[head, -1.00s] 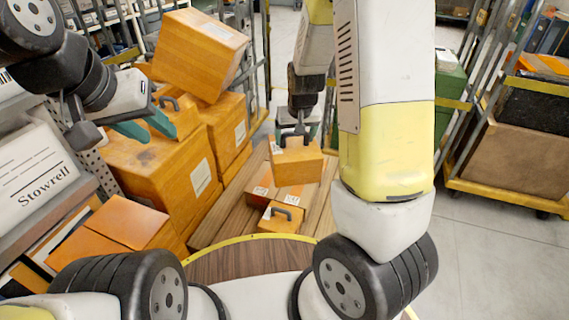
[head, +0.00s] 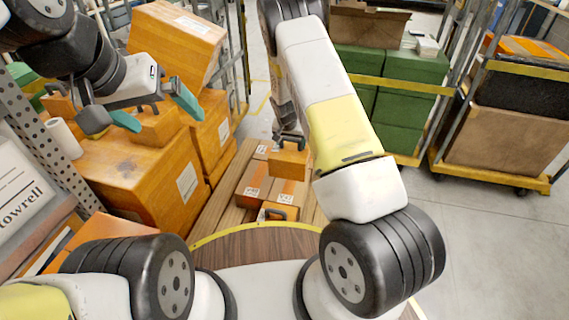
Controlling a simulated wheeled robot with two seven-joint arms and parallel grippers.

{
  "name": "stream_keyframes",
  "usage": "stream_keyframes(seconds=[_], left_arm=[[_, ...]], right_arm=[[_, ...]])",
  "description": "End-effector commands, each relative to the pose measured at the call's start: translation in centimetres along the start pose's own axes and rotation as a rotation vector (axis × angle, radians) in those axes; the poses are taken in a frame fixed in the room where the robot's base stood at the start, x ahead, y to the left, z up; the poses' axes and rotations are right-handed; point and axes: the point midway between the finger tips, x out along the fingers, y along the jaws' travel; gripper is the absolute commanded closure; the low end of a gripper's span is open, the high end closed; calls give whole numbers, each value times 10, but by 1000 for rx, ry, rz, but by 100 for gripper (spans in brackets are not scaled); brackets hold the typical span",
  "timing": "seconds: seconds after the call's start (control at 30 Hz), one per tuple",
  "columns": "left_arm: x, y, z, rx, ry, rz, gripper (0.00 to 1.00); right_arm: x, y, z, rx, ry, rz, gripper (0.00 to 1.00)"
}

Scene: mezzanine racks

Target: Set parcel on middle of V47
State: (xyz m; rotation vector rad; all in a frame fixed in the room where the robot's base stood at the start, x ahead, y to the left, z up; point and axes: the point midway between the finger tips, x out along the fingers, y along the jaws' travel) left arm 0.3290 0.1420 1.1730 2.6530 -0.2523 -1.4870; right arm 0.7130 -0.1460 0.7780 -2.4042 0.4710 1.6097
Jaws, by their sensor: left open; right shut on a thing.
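My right gripper (head: 290,138) is shut on a small orange parcel with a dark handle (head: 290,162). The parcel shows beyond flat orange parcels (head: 254,188); I cannot tell whether it touches anything below. My arm partly hides this gripper. My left gripper (head: 155,112) is open, with teal fingertips, and appears over a small orange case with a handle (head: 158,132) on a large orange box (head: 145,172). I cannot read a V47 label anywhere.
A wooden slatted surface (head: 212,205) bears the flat parcels and another handled orange case (head: 278,212). A tilted orange box (head: 178,45) tops the left stack. Green boxes (head: 400,105) and a brown carton on a yellow cart (head: 505,140) stand right. Grey floor (head: 480,230) is clear.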

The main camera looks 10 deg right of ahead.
Motion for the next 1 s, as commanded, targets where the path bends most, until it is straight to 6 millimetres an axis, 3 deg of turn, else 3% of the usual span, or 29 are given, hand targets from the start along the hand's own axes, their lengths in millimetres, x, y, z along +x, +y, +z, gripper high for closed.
stream_keyframes(seconds=[0.4,0.57,0.8,1.0], left_arm=[[0,0,0,0,0,0,0],[0,0,0,0,0,0,0],[0,0,0,0,0,0,0],[0,0,0,0,0,0,0]], right_arm=[[60,-3,22,12,1,2,90],[69,-3,25,12,2,1,90],[98,-2,37,12,1,2,90],[100,-3,38,13,2,1,90]])
